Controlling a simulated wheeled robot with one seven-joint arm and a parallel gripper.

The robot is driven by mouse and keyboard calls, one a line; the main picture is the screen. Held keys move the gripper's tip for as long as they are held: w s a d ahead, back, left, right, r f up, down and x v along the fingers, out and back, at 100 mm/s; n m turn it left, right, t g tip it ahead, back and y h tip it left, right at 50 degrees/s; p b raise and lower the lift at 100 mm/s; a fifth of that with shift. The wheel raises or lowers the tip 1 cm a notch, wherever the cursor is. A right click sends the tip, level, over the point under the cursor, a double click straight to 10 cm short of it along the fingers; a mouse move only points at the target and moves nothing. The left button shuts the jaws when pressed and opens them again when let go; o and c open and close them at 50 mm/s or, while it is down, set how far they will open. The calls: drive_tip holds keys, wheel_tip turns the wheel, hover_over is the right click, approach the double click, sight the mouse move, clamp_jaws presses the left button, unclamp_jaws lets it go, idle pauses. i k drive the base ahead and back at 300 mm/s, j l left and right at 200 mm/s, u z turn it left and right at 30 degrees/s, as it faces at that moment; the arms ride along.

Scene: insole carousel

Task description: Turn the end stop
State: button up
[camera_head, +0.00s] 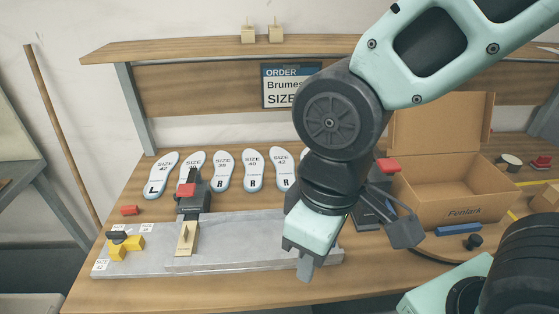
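The end stop appears to be the yellow piece with several arms (119,250) at the left end of the grey metal plate (225,221). A black knob (117,235) sits on top of it. Small white size labels lie on the plate around it; one at the front reads 42. My gripper (305,270) points down over the right part of the plate, well to the right of the end stop and apart from it. Only one fingertip shows clearly, so its opening is hidden. I see nothing held in it.
A red-handled clamp (193,200) stands between my gripper and the end stop, beside a wooden block (185,240). An open carton (455,192) is at the right. A small red piece (130,210) lies behind the end stop.

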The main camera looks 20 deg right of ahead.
sight(119, 243)
drive_tip(key=j+u, duration=0.25)
drive_tip(key=i+j+u, duration=0.3)
drive_tip(key=j+u, duration=0.15)
drive_tip(key=j, duration=0.15)
